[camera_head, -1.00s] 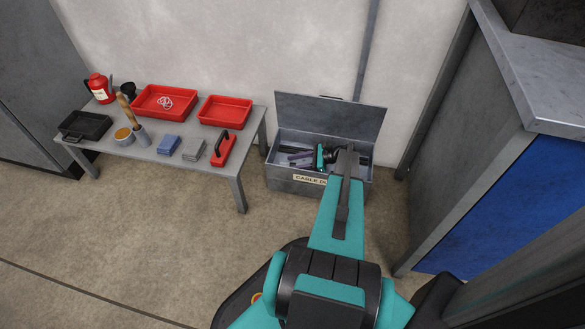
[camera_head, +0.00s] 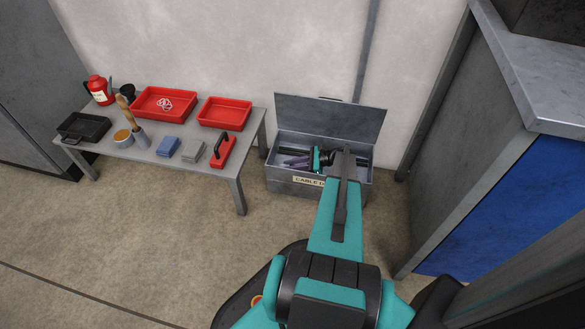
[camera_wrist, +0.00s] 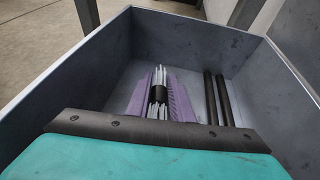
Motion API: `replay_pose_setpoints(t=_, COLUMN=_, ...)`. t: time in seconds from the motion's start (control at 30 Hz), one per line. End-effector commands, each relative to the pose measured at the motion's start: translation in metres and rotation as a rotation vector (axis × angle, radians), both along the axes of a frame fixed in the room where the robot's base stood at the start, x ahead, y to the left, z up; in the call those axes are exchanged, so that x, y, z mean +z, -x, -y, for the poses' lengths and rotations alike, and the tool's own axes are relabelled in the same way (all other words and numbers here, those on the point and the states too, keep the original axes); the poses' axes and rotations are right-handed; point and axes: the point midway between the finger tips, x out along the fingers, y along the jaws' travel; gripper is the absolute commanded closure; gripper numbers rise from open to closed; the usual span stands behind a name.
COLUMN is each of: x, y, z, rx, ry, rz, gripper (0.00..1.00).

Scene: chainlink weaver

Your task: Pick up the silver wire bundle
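The silver wire bundle (camera_wrist: 159,80) lies inside the cable box, with a black band around its middle. It shows in the wrist view between the two purple ribbed fingers of my gripper (camera_wrist: 160,92). The fingers lie close along both sides of it. I cannot tell whether they press on it or stand slightly apart. In the head view my gripper (camera_head: 298,160) is down in the grey box (camera_head: 290,184), left of my wrist. The bundle cannot be made out there.
Two black rods (camera_wrist: 216,100) lie to the right of the bundle. The box walls surround my gripper, and its lid (camera_head: 330,117) stands open behind. A grey table (camera_head: 190,172) with red trays (camera_head: 224,112) stands left; a large grey and blue cabinet (camera_head: 550,200) stands right.

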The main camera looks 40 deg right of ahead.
Motion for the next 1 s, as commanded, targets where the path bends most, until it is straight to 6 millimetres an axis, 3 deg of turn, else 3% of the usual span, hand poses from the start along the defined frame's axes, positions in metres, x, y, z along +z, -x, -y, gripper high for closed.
replay_pose_setpoints(t=0.47, x=0.012, y=0.000, z=-0.001, rx=0.001, ry=0.000, rz=0.000, gripper=1.00)
replay_pose_setpoints(t=1.0, x=0.088, y=0.000, z=-0.001, rx=0.001, ry=0.001, rz=0.001, gripper=1.00)
